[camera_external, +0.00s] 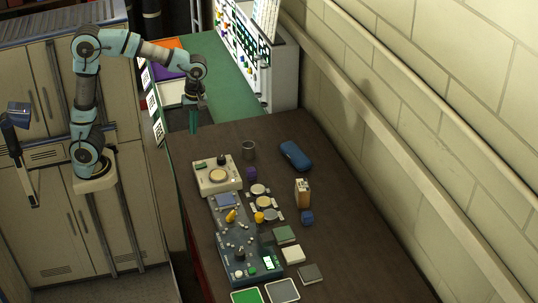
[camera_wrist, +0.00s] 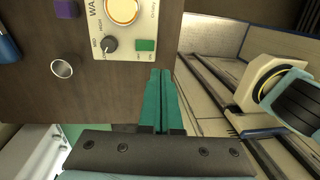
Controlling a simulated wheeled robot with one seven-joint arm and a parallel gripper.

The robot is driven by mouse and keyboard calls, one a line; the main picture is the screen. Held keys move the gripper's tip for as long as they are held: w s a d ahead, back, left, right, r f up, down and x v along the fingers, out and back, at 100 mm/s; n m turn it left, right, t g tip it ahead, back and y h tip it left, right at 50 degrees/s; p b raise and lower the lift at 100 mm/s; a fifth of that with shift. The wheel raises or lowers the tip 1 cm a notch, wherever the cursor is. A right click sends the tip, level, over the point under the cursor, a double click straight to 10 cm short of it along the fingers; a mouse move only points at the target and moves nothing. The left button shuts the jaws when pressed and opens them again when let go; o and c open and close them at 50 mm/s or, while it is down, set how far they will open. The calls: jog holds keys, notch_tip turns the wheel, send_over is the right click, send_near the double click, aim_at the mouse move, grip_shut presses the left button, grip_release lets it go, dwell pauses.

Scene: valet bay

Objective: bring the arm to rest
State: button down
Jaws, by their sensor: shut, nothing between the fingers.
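My gripper (camera_external: 193,122) hangs from the raised arm at the far left end of the dark table, fingers pointing down. In the wrist view its green fingers (camera_wrist: 161,100) are together with nothing between them. The arm is bent, rising from its mount and reaching right, then down. The gripper appears clear of the objects on the table; its exact height above the surface I cannot tell.
A green surface (camera_external: 232,75) lies behind. A wall runs along the right.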

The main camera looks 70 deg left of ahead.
jog(key=s+a+f+m+t, duration=0.1)
jog(key=s+f+m, duration=0.1)
jog(key=f+m, duration=0.2)
jog(key=s+a+f+m+t, duration=0.1)
jog(key=s+a+f+m, duration=0.1)
jog(key=f+m, duration=0.3)
jog(key=s+a+f+m, duration=0.1)
jog(key=s+f+m, duration=0.2)
jog(key=m, duration=0.6)
jog(key=shift+s+a+f+t, duration=0.15)
jog(key=shift+a+f+t, duration=0.05)
jog(key=shift+f, duration=0.4)
jog(key=shift+s+a+f+t, duration=0.15)
jog(key=shift+a+f+t, duration=0.05)
jog(key=shift+f, duration=0.4)
jog(key=shift+s+a+f+m, duration=0.1)
jog(key=shift+s+f+m, duration=0.15)
jog(key=shift+m, duration=0.35)
